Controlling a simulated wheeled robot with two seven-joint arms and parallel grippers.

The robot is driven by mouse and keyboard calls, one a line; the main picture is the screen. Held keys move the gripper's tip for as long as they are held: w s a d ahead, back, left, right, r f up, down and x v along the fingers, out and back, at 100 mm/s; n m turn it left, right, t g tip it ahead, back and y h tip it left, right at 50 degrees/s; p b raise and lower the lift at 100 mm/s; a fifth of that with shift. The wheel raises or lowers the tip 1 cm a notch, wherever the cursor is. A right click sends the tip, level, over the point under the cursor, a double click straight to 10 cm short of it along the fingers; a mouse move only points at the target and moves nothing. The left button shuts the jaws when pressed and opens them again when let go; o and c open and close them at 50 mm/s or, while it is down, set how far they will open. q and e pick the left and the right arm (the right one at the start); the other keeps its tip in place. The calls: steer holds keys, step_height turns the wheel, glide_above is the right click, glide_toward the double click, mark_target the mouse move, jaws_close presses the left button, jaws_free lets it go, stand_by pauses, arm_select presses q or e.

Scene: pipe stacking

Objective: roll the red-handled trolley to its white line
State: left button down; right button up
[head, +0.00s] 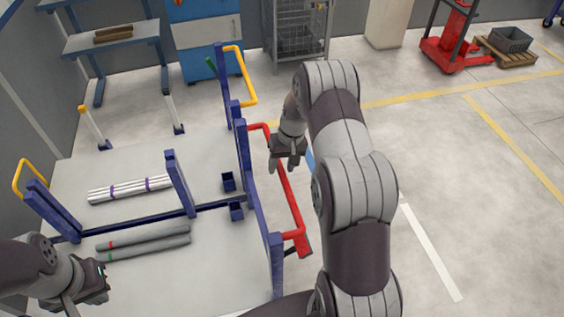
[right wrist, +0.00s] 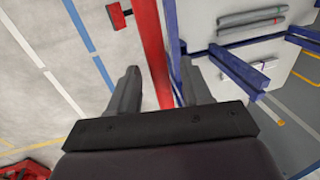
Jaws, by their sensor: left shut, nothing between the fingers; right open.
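The red-handled trolley has a pale grey bed (head: 230,275) with blue posts. Its red handle (head: 289,193) runs along its right side. In the right wrist view the red handle (right wrist: 152,50) passes between the spread fingers; I cannot tell how deep it sits. My right gripper (head: 287,166) is open, fingers pointing down at the handle's far part. The white line (head: 430,250) lies on the floor to the right of the trolley, beyond my right arm. My left gripper (head: 97,290) is shut and empty at the lower left, by the bed's near left part.
Grey pipes (head: 145,243) lie on the near bed. Behind it, a bed with yellow handles (head: 238,75) carries white pipes (head: 130,188). A blue floor line (head: 310,160) shows beside my right arm. The floor to the right is open; a red pallet jack (head: 450,45) stands far back.

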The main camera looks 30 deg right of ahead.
steer(key=shift+w+f, duration=0.1)
steer(key=shift+w+d, duration=0.1)
steer(key=shift+w, duration=0.05)
jaws_close()
stand_by(1.2)
